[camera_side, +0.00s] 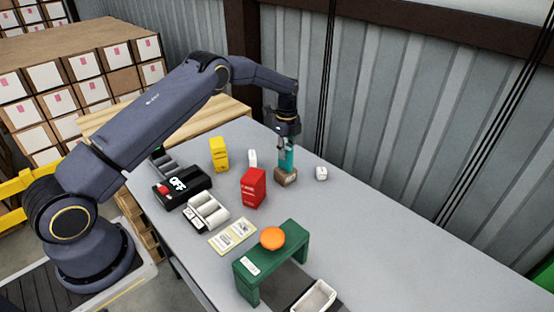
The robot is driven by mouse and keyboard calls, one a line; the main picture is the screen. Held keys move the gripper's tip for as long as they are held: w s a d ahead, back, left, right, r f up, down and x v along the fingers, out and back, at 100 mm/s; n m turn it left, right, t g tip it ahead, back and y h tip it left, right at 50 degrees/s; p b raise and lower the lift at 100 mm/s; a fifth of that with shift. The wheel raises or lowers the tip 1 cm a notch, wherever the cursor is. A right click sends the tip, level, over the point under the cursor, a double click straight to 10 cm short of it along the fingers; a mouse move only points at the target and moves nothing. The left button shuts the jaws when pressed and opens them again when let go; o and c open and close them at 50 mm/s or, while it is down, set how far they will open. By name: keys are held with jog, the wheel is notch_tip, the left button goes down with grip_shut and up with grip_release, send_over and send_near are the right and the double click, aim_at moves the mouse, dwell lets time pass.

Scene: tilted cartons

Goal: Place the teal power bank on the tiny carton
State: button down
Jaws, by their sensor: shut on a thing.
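The teal power bank (286,157) is upright between the fingers of my gripper (284,143), which is shut on it. The tiny carton (286,176) is a small brown box on the grey table, directly below the power bank. The power bank's lower end meets the carton's top in this view. I cannot tell whether it touches or hovers slightly above. The gripper hides the power bank's upper part.
A red box (253,188), a yellow box (219,154) and small white objects (321,173) stand nearby on the table (360,230). A black OFF switch box (184,192), white rollers (208,210) and a green stand (270,262) with an orange disc (272,238) are nearer the camera. The right side is clear.

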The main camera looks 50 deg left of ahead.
jog(key=c, duration=1)
grip_release()
jog(key=shift+f, duration=0.1)
notch_tip(320, 180, up, 14)
jog(key=s+d+r+n+t, duration=0.1)
jog(key=s+d+r+n, duration=0.15)
jog(key=s+r, duration=0.4)
jog(key=s+d+r+n+t, duration=0.1)
jog(key=s+d+r+n, duration=0.1)
jog(key=s+r+n, duration=0.45)
jog(key=s+d+r+n+t, duration=0.25)
jog(key=s+r, duration=0.35)
jog(key=s, duration=0.6)
jog(key=s+f+n, duration=0.1)
jog(key=s+n, duration=0.1)
jog(key=s, duration=0.2)
jog(key=s+d+f+n, duration=0.1)
jog(key=s+f+n, duration=0.1)
jog(key=s, duration=0.2)
jog(key=s+d+f+n+t, duration=0.1)
jog(key=s+f+n, duration=0.1)
jog(key=s, duration=0.2)
jog(key=shift+n, duration=0.25)
